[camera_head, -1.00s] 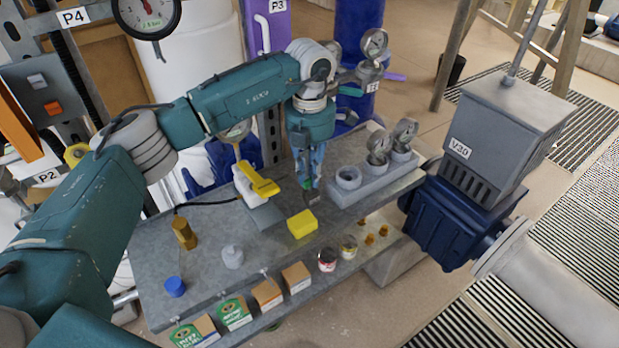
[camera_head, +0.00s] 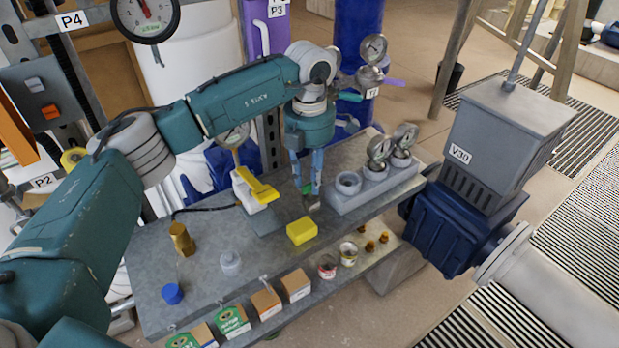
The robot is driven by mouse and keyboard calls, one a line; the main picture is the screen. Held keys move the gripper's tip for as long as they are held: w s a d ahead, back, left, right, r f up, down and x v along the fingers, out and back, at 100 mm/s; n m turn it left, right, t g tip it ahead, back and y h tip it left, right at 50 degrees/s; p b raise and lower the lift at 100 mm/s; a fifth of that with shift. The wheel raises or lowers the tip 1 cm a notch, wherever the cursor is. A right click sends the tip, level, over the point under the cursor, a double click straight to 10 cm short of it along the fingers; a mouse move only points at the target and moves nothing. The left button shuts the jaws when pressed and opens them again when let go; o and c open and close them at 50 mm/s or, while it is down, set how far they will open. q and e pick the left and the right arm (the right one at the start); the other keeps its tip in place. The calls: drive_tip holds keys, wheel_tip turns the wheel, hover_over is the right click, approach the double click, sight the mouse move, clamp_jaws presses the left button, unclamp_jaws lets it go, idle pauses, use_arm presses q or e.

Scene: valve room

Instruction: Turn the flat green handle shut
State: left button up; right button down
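A flat green-teal handle (camera_head: 347,122) shows at the back, just right of my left wrist and in front of the blue pipe; my arm partly hides that area. My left gripper (camera_head: 308,188) points down over the workbench. Its two blue fingers are apart, with a small green-and-grey item (camera_head: 311,201) at the fingertips. I cannot tell whether they touch it. The gripper is below and in front of the green-teal handle, apart from it. My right gripper is out of view.
The grey workbench (camera_head: 205,265) bears a yellow sponge (camera_head: 301,230), a yellow-and-white tool (camera_head: 256,188), a brass cylinder (camera_head: 181,239) and a blue cap (camera_head: 172,293). A gauge rack (camera_head: 372,185) stands right of the gripper. The grey-blue V30 unit (camera_head: 470,175) is farther right.

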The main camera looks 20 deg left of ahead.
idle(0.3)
use_arm(q)
wheel_tip(320, 180, up, 12)
idle(0.4)
drive_tip(key=shift+s+f, duration=0.1)
drive_tip(key=shift+f, duration=0.05)
